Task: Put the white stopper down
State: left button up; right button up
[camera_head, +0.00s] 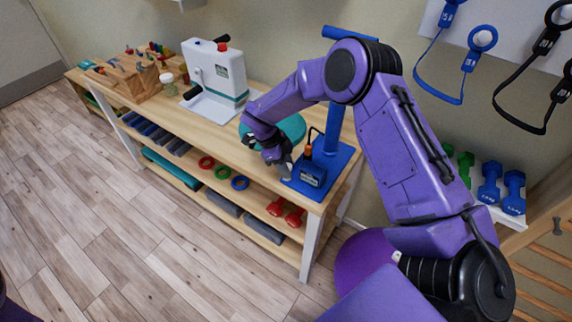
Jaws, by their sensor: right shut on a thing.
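My right arm comes in from the right and bends down over the wooden bench (240,158). Its right gripper (285,171) is low over the near right part of the bench top, just left of a blue device with a square base (333,180). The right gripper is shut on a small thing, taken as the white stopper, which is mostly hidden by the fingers. I cannot tell whether it touches the bench or the blue base. My left gripper is not in view.
A teal round pad (292,127) lies behind the gripper. A white machine (216,76) and a wooden rack (130,77) stand further left on the bench. Coloured rings (222,172) and red dumbbells (285,211) are on the shelf below. Blue dumbbells (489,184) stand at right.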

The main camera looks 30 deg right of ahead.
jog(key=shift+f+b, duration=0.4)
jog(key=shift+f, duration=0.2)
jog(key=o, duration=1)
jog(key=shift+r, duration=0.1)
jog(key=shift+w+r+p, duration=0.1)
jog(key=shift+r+p, duration=0.3)
jog(key=shift+r, duration=0.45)
jog(key=b+v, duration=0.2)
jog(key=v, duration=0.9)
jog(key=shift+a+r, duration=0.15)
